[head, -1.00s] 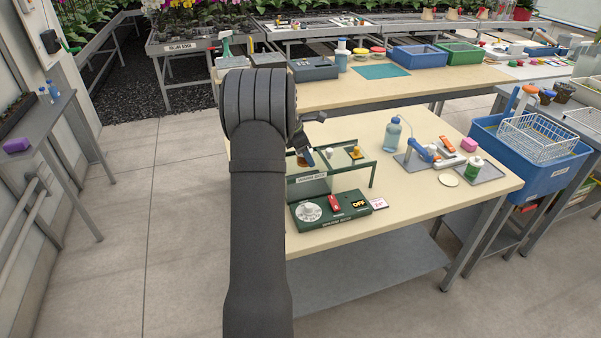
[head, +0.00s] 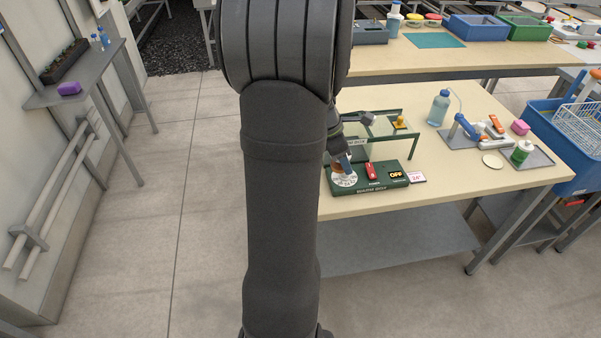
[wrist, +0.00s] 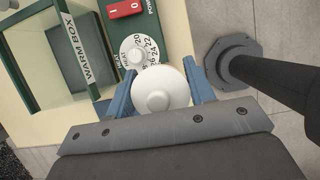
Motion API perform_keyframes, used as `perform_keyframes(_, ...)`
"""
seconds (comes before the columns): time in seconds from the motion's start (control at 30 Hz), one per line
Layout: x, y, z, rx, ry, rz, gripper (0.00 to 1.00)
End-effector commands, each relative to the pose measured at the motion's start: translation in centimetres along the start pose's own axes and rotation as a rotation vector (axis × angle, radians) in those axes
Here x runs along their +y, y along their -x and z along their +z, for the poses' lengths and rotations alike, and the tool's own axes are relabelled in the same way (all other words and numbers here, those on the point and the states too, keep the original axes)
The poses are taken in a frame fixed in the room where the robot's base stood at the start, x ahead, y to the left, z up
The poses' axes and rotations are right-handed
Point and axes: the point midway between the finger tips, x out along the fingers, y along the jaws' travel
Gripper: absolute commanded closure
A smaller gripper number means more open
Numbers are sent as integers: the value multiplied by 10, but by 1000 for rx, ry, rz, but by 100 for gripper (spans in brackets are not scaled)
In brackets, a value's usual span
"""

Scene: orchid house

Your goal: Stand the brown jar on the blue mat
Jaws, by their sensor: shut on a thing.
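A brown jar (head: 337,168) shows as a small brown patch beside the fingers, partly hidden by my gripper (head: 343,160). In the wrist view its round white lid with a knob (wrist: 158,91) sits between the blue fingers of my gripper (wrist: 161,92), which are shut on it. The jar appears over the dial end of the green warm-box base; its height above it is hard to tell. The blue mat (head: 434,41) lies flat and bare on the far bench, well away from the jar.
The green warm-box frame (head: 411,124), with a small yellow-topped thing on its top, stands beside the jar. Its control base carries a dial (head: 344,180) and a red switch (head: 371,171). Blue (head: 477,27) and green bins stand right of the mat; a grey tray (head: 369,33) stands left.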

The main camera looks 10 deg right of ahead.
Motion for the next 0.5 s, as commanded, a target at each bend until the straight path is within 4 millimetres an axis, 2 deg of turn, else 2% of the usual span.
perform_keyframes(0.07,-8,1,-3,0,1,2,78)
perform_keyframes(0.17,-8,-1,-11,1,3,1,78)
perform_keyframes(0.5,42,-22,-75,1,8,1,78)
